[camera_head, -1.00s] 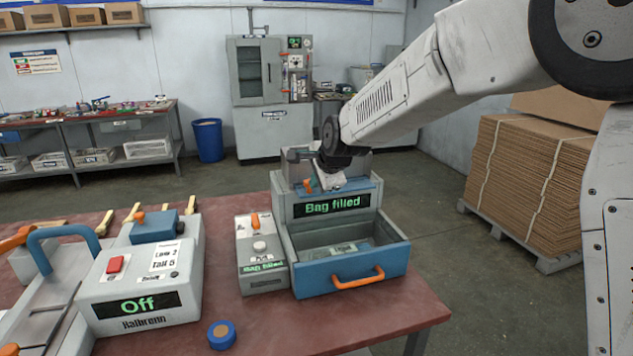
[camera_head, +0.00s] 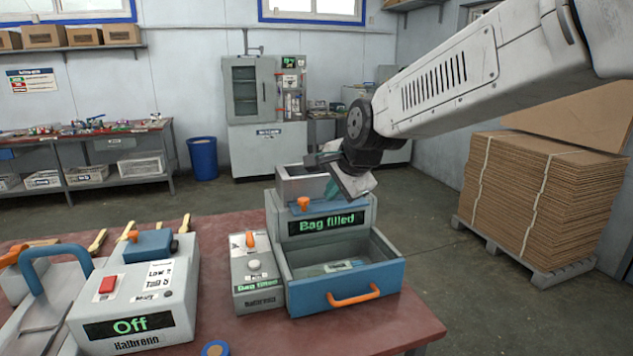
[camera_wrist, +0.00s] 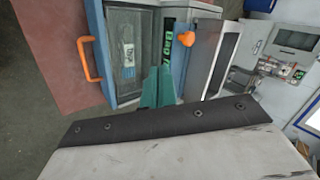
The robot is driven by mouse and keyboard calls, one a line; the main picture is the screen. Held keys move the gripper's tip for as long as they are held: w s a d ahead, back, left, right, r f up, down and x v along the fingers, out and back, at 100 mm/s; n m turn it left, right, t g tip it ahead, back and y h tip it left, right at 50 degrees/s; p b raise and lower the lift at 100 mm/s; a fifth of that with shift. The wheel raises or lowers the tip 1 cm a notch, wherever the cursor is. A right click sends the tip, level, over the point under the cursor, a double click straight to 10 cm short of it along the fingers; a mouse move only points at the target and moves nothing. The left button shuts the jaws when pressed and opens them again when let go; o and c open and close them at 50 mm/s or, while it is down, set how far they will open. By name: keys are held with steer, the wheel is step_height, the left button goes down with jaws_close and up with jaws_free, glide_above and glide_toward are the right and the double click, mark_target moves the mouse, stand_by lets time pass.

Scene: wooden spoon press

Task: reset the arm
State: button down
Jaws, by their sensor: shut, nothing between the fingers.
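The machine's blue-fronted drawer (camera_head: 345,286) is open, with an orange handle and a small flat item (camera_head: 340,266) inside. The drawer also shows in the wrist view (camera_wrist: 100,48).
A control box (camera_head: 256,272) reading "Bag filled" stands left of the machine. A press unit (camera_head: 135,297) reading "Off" is at the table's left. Bound cardboard (camera_head: 535,200) stacks on a pallet at right. A blue bin (camera_head: 203,158) stands behind.

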steer(key=s+d+f+n+g+h, duration=0.1)
steer(key=s+d+n+g, duration=0.1)
steer(key=s+d, duration=0.5)
steer(key=s+d+f+n+g+h, duration=0.1)
steer(key=s+d+n, duration=0.4)
steer(key=s, duration=1.2)
steer(key=s+d+f+n+g+h, duration=0.1)
steer(key=s+d+n, duration=0.3)
steer(key=s+d, duration=0.5)
steer(key=s+f+g, duration=0.1)
steer(key=s, duration=0.2)
steer(key=shift+d+f+g, duration=0.3)
steer(key=shift+g, duration=0.1)
